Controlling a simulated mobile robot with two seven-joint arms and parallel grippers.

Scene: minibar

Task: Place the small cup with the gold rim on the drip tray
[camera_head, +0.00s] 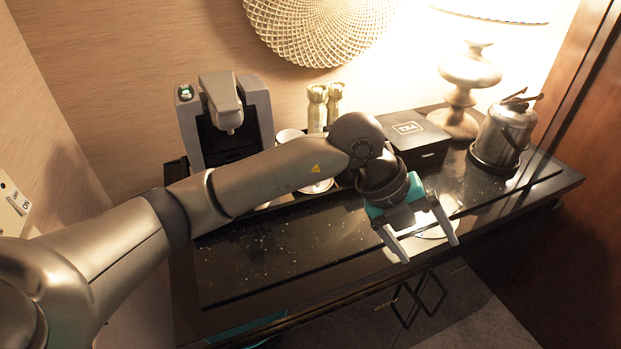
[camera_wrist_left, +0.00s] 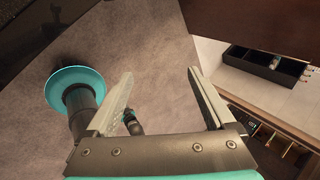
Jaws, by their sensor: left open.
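My left gripper (camera_head: 430,250) is open with nothing between its fingers. It is over the front right of the black counter, and its fingers point down toward the front edge. In the left wrist view my open fingers (camera_wrist_left: 160,75) have the floor behind them. A pale cup (camera_head: 288,135) shows just above my left forearm, beside the coffee machine (camera_head: 225,112). Another pale cup or saucer (camera_head: 318,187) shows below the forearm, mostly hidden. I cannot tell a gold rim on either. The drip tray is not clearly visible; my forearm covers the machine's lower front. My right gripper is out of view.
Gold-topped bottles (camera_head: 317,108) stand at the wall beside a black tea box (camera_head: 412,140). A lamp (camera_head: 468,80) and a metal ice bucket (camera_head: 503,138) stand at the right. The counter's front left (camera_head: 270,250) is clear. A black divided tray (camera_wrist_left: 265,65) shows in the wrist view.

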